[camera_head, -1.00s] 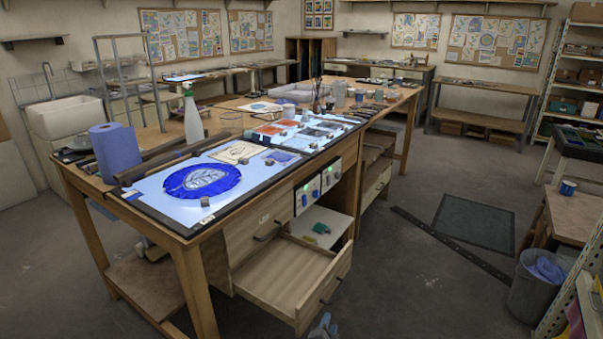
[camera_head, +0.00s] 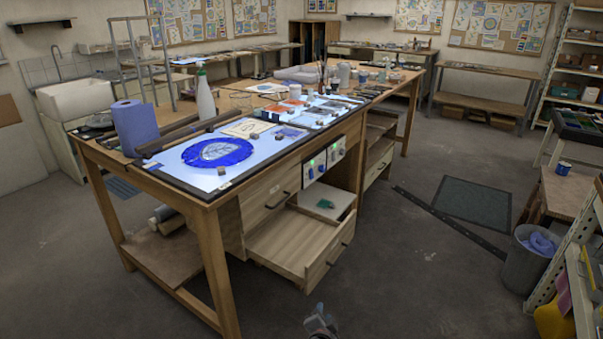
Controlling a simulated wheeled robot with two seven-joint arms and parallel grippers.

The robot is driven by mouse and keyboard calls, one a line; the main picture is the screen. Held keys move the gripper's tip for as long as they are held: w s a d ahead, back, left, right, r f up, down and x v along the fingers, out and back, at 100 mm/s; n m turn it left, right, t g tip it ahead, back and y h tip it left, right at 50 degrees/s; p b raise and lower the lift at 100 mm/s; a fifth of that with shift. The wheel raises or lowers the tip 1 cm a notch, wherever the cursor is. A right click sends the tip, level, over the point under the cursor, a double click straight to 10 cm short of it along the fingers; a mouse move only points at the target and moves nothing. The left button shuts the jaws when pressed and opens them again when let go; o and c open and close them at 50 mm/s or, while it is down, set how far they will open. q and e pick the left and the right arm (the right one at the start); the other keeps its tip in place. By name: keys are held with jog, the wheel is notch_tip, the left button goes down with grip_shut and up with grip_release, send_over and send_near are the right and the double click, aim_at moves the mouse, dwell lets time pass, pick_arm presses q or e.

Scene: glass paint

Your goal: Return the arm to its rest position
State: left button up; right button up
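My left gripper (camera_head: 320,322) shows only in part at the bottom edge of the head view, a small grey-blue tip over the floor. It is too small and cut off to tell whether its fingers are open. It is apart from the workbench (camera_head: 185,195) and from the open drawer (camera_head: 290,242) above it in the picture. The drawer is pulled out and looks empty. My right gripper is not in view.
A blue glass disc (camera_head: 216,153) lies on the bench's lit panel, near a blue paper roll (camera_head: 135,127) and a spray bottle (camera_head: 205,97). A green item (camera_head: 325,204) sits in the bench compartment. A grey bin (camera_head: 527,265) stands right.

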pick_arm(q)
jog(key=s+a+r+n+g, duration=0.6)
jog(key=s+a+r+n, duration=0.15)
jog(key=s+a, duration=0.25)
jog(key=s+a+n+g, duration=0.1)
jog(key=s+a, duration=0.2)
jog(key=s, duration=0.3)
jog(key=s+a+r+g, duration=0.1)
jog(key=s+a, duration=0.1)
jog(key=s, duration=0.3)
jog(key=s+a+n+g, duration=0.1)
jog(key=s+a, duration=0.2)
jog(key=s, duration=0.3)
jog(key=s+a+f+g, duration=0.2)
jog(key=s+f, duration=0.3)
jog(key=s, duration=0.7)
jog(key=shift+a, duration=0.35)
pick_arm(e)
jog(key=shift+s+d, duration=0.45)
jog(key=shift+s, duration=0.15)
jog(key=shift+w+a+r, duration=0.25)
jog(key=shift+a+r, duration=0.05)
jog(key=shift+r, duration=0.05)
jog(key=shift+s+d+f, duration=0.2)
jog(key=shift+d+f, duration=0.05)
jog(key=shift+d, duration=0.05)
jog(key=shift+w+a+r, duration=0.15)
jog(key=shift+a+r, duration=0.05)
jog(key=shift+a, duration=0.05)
